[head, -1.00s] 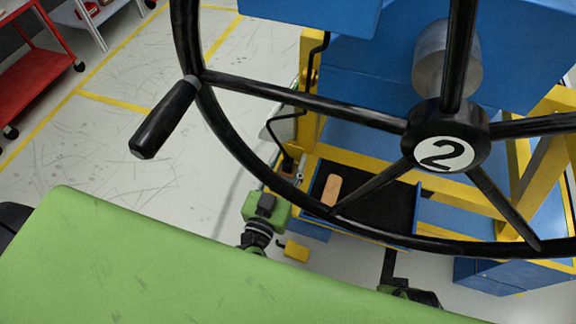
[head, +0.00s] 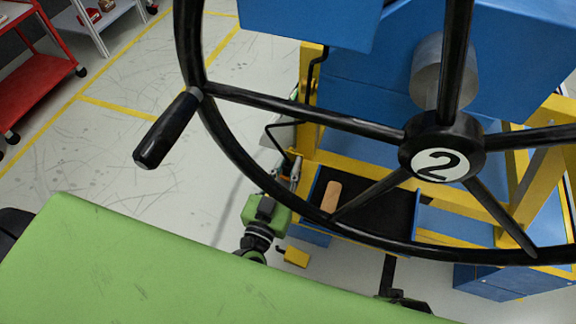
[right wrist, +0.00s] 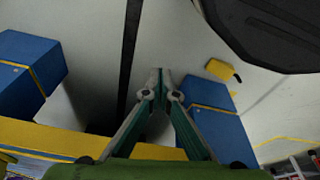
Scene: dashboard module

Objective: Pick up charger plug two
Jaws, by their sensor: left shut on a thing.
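A black cable (head: 270,134) hangs beside the yellow post, behind the wheel rim in the head view. Its lower end runs into my left gripper (head: 292,170), which is small and partly behind the dark rim. This gripper is shut on what looks like the charger plug at the cable's end; the plug itself is mostly hidden and no number on it can be read. In the right wrist view my right gripper (right wrist: 161,72) has its fingertips together with nothing visible between them.
A large black wheel (head: 441,158) marked 2 stands in front, with a handle (head: 168,128) at left. A black tray (head: 384,213) holds a tan block (head: 332,195). Blue boxes and yellow frame fill the right. Open floor lies left; a red cart (head: 40,84) stands farther back.

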